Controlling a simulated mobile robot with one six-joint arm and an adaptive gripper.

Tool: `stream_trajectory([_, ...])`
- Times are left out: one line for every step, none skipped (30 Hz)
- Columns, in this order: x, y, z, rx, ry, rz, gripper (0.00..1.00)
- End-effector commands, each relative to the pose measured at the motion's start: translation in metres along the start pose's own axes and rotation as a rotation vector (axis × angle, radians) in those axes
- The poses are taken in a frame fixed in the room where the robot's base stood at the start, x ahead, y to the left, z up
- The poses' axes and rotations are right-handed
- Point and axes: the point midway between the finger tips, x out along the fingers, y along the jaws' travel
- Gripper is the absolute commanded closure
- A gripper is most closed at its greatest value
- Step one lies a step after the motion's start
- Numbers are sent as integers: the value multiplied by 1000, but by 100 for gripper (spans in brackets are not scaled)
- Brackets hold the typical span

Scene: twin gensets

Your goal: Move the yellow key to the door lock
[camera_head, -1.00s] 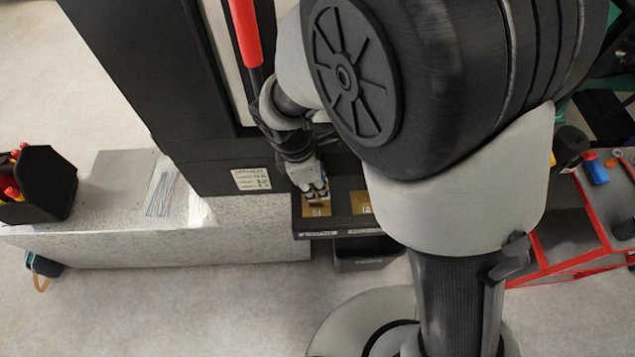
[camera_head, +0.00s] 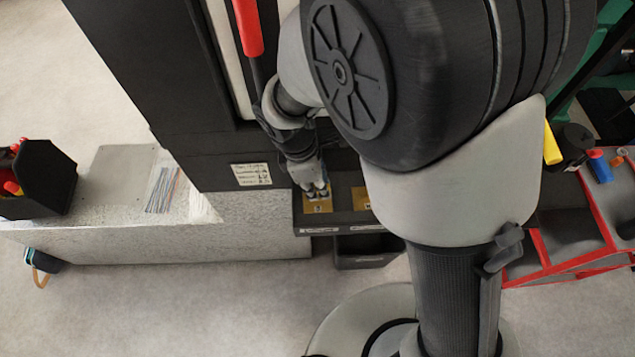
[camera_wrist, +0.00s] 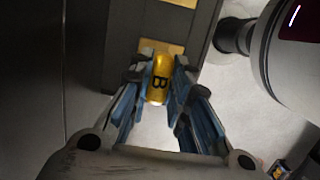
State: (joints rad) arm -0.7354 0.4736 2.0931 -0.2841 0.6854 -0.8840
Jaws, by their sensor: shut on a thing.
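The key sits between the two blue-padded fingers. In the head view my gripper (camera_head: 317,190) is low over a brass-coloured plate (camera_head: 318,206) on a dark shelf. The key is hardly visible there, and I cannot tell whether it touches the plate. No door lock can be made out for certain.
The dark shelf (camera_head: 338,217) holds a second brass plate (camera_head: 361,198), with a dark bin (camera_head: 362,250) below. A tall dark cabinet (camera_head: 150,70) with a red handle (camera_head: 247,27) stands behind. A black tool holder (camera_head: 45,180) is at left; a red-edged rack (camera_head: 560,245) is at right.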

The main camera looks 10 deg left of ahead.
Motion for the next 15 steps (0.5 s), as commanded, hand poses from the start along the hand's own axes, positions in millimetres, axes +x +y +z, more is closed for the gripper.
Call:
stream_trajectory([0, 0, 0, 0, 0, 0, 100])
stream_trajectory([0, 0, 0, 0, 0, 0, 100])
stream_trajectory([1, 0, 0, 0, 0, 0, 100])
stream_trajectory([1, 0, 0, 0, 0, 0, 100])
stream_trajectory([2, 0, 0, 0, 0, 0, 100])
stream_trajectory([3, 0, 0, 0, 0, 0, 100])
stream_trajectory([4, 0, -1, 0, 0, 0, 100])
stream_trajectory([4, 0, -1, 0, 0, 0, 100])
stream_trajectory([6, 0, -1, 0, 0, 0, 100])
stream_trajectory([7, 0, -1, 0, 0, 0, 100])
stream_trajectory([8, 0, -2, 0, 0, 0, 100])
stream_trajectory([9, 0, -2, 0, 0, 0, 100])
stream_trajectory([10, 0, -2, 0, 0, 0, 100])
stream_trajectory([10, 0, -2, 0, 0, 0, 100])
stream_trajectory([12, 0, -2, 0, 0, 0, 100])
